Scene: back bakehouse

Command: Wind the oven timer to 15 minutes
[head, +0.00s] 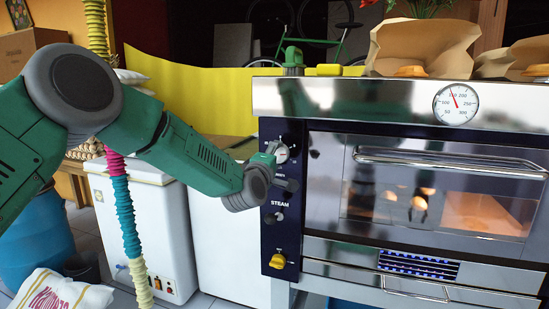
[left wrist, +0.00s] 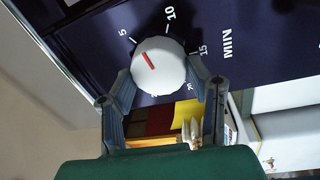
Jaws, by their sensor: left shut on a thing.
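The oven timer is a round white knob (head: 282,154) with a red pointer, high on the dark control panel (head: 291,236) at the oven's left side. In the left wrist view the knob (left wrist: 158,68) sits among the printed marks 5, 10, 15 and 20 with MIN beside them. Its red pointer points close to the 5 mark. My left gripper (head: 272,152) is shut on the knob, with one finger on each side of it in the left wrist view (left wrist: 163,88). My right gripper is in neither view.
Below the timer are a STEAM knob (head: 280,217) and a yellow knob (head: 278,262). The glass oven door (head: 325,180) has a long handle (head: 450,160). A temperature dial (head: 456,104) is on the steel hood. A white chest (head: 150,235) stands left of the oven.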

